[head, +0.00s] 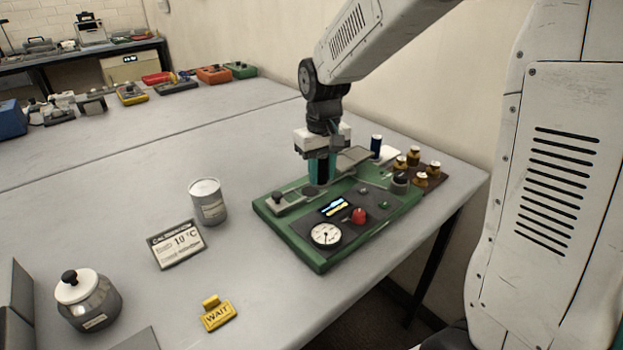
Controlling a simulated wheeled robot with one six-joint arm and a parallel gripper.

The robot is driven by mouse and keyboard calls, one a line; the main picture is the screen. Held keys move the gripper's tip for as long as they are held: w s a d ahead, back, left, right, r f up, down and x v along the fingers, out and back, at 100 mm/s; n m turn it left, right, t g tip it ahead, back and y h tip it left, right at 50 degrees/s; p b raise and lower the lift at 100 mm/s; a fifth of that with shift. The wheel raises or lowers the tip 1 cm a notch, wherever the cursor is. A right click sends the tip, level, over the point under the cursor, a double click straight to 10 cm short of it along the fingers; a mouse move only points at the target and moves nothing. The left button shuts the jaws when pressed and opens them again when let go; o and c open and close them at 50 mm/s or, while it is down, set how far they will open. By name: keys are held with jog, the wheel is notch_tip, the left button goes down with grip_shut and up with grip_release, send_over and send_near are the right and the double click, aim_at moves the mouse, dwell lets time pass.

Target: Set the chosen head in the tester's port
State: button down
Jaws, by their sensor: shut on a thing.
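The tester (330,258) is a green panel on the bench with a round gauge (326,235), a small lit display (334,207) and a red knob (358,215). My gripper (321,178) points straight down over the tester's back left part, with teal fingers. It is shut on a dark head (320,174), mostly hidden between the fingers. A dark round spot lies right below the fingers; I cannot tell whether the head touches it. Several brass heads with pale tops (413,155) stand on a dark tray (436,178) at the right.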

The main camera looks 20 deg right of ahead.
aim_at(311, 192)
jog(key=w, duration=0.1)
jog(key=w+a, duration=0.1)
jog(key=w, duration=0.1)
jog(key=shift+a+f, duration=0.15)
jog(key=shift+a, duration=0.1)
jog(key=shift+f, duration=1.7)
jog(key=shift+f, duration=0.15)
jog(key=c, duration=1.1)
grip_release()
